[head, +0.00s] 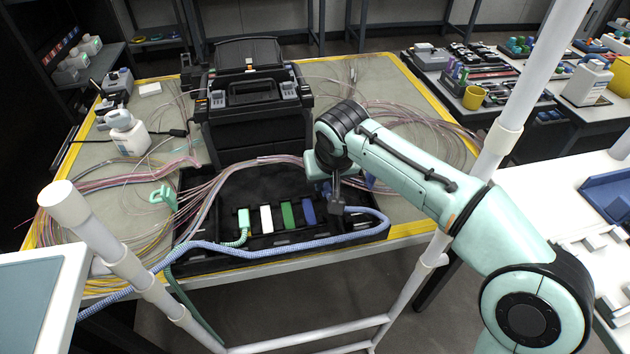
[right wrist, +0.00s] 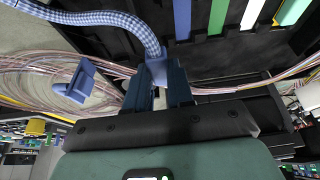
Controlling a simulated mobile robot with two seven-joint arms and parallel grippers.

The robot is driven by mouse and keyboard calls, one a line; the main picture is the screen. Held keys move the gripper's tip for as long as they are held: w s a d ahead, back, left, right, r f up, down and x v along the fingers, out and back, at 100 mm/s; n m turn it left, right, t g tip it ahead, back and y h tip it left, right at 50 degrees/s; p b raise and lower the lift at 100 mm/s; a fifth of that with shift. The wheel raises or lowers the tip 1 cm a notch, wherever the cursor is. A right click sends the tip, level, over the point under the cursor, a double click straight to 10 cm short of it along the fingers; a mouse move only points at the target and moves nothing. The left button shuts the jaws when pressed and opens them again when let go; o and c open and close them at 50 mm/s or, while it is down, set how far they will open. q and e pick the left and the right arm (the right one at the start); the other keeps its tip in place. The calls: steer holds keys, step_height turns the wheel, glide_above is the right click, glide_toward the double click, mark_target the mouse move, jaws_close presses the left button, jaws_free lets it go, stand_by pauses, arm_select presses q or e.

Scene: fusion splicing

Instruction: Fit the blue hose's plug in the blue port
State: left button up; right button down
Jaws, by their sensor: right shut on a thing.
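My right gripper (head: 338,207) is shut on the blue hose's plug, over the right part of the black tray. My left gripper is not in view.
Green (head: 287,214), white (head: 266,218) and teal (head: 243,217) ports stand left of the blue one. A teal hose (head: 237,239) meets the teal port. A blue clip (right wrist: 75,82) is beside the gripper. Loose cables and a black machine (head: 255,130) lie behind the tray.

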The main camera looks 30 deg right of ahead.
steer(key=p, duration=0.2)
glide_above(351, 194)
steer(key=s, duration=0.1)
steer(key=shift+s+a, duration=0.1)
steer(key=shift+s, duration=0.1)
stand_by(0.4)
steer(key=shift+f, duration=0.15)
steer(key=shift+f+b, duration=1.4)
steer(key=shift+f, duration=0.55)
steer(key=shift+f, duration=0.2)
steer(key=shift+f, duration=0.3)
steer(key=shift+f+b, duration=0.3)
steer(key=shift+f, duration=0.2)
